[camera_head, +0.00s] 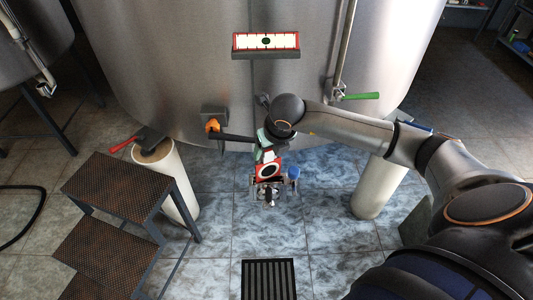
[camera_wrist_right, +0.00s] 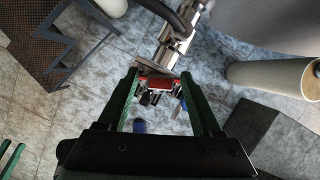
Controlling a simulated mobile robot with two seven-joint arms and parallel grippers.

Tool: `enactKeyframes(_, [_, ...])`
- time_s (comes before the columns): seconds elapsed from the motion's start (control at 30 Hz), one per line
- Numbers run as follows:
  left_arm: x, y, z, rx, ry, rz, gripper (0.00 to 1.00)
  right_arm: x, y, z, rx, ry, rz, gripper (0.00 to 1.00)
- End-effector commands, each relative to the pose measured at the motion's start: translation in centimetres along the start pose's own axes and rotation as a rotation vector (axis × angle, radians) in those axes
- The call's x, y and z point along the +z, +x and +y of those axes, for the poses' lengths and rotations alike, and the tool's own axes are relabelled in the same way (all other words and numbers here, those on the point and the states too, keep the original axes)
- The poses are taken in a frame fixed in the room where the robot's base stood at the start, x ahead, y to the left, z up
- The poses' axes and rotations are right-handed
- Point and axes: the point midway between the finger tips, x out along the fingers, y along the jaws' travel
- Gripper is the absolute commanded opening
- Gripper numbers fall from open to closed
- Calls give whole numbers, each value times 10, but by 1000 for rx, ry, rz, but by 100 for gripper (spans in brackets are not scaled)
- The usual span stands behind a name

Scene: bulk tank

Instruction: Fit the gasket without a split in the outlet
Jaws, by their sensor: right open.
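My right gripper (camera_head: 262,151) hangs in front of the tank's lower wall, above a small red-edged white plate with a dark ring (camera_head: 268,170). In the right wrist view, its two green fingers (camera_wrist_right: 160,74) stand apart with a gap between them. Beyond their tips are a metal pipe fitting (camera_wrist_right: 174,46), which may be the outlet, and a red part (camera_wrist_right: 156,83). Small dark and pale parts (camera_head: 268,193) sit below the plate, with a blue part (camera_head: 293,173) beside them. I cannot make out which is a gasket. My left gripper is not clearly seen; green bars at the wrist view's lower left may be its fingers.
The steel tank (camera_head: 190,60) fills the back, with an orange-tipped handle (camera_head: 212,126) and a green-handled valve (camera_head: 360,96). Rusty steps (camera_head: 118,190) stand at left. Pale legs (camera_head: 378,188) flank the open tiled floor. A drain grate (camera_head: 268,280) lies in front.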

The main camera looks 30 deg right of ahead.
Motion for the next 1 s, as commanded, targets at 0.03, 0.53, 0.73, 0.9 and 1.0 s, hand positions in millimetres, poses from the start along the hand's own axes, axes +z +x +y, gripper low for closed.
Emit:
enactKeyframes(0.03, [1, -1, -1, -2, 0, -3, 50, 2, -14, 0, 0, -1, -6, 67])
enactKeyframes(0.53, [1, -4, -3, -7, -2, -2, 50, -9, -75, 13, 53, -12, 27, 67])
enactKeyframes(0.73, [0, -4, -3, -8, -2, -2, 50, -78, -70, 127, 555, -34, 231, 67])
enactKeyframes(0.9, [0, -4, -3, -8, -2, -1, 50, -113, -125, 226, 1163, 207, 378, 67])
enactKeyframes(1.0, [0, -4, -3, -8, -2, 0, 50, -99, -155, 247, 1442, 490, 404, 67])
